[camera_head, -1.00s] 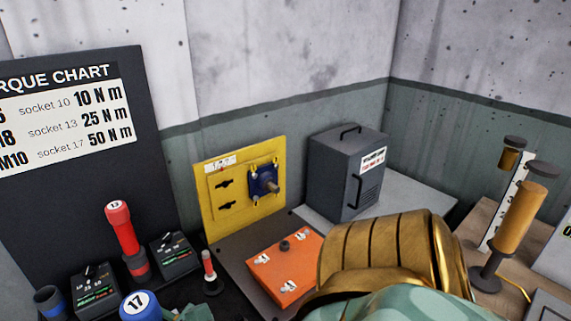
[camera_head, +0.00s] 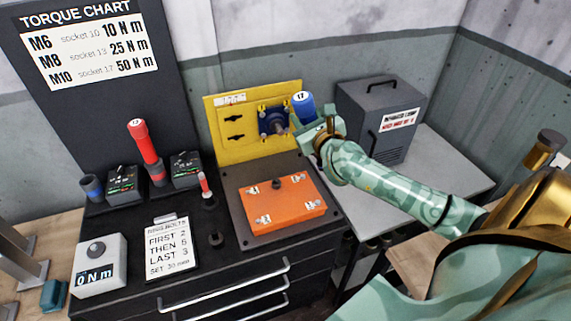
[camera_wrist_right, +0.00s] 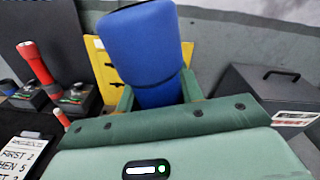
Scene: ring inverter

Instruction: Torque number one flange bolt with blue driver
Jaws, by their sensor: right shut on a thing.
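The blue driver (camera_head: 303,106), marked 17 on its cap, is upright beside the yellow panel (camera_head: 226,143). My right gripper (camera_head: 309,130) is shut on it. In the right wrist view the blue driver (camera_wrist_right: 145,50) stands between the green fingers of my right gripper (camera_wrist_right: 158,95). The blue flange (camera_head: 266,114) with a grey shaft and small brass-coloured bolts is on the yellow panel, just left of the driver. I cannot tell whether the driver touches the flange. The bolts' numbers are not readable. My left gripper is out of view.
An orange box (camera_head: 276,205) lies below the panel. A red driver (camera_head: 142,140) stands at left near dark torque units (camera_head: 122,183). A 0 N m meter (camera_head: 100,262) and a bolt-order note (camera_head: 170,250) lie in front. A grey cabinet (camera_head: 372,125) stands at right.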

